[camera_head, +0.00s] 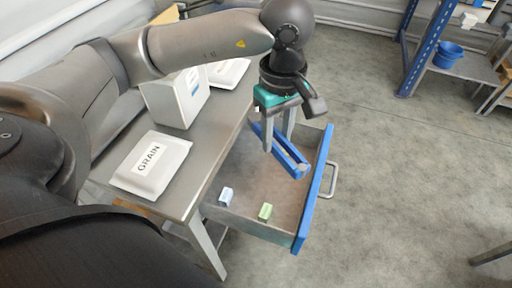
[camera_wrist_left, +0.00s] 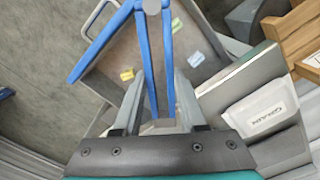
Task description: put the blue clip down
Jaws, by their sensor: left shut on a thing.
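The blue clip (camera_head: 291,153) is made of two long blue bars joined at a grey hinge end. My left gripper (camera_head: 280,143) points down over the open drawer and is shut on the clip. In the left wrist view the clip (camera_wrist_left: 143,50) runs away from between the fingers (camera_wrist_left: 155,112), with its hinge at the top edge. The clip lies over the inside of the drawer (camera_head: 245,172); I cannot tell whether it touches the drawer floor. My right gripper is not in view.
A pale blue piece (camera_head: 226,196) and a green piece (camera_head: 265,211) lie in the drawer. A GRAIN packet (camera_head: 150,165) and a white box (camera_head: 177,97) are on the bench. The drawer's blue front (camera_head: 316,190) has a handle.

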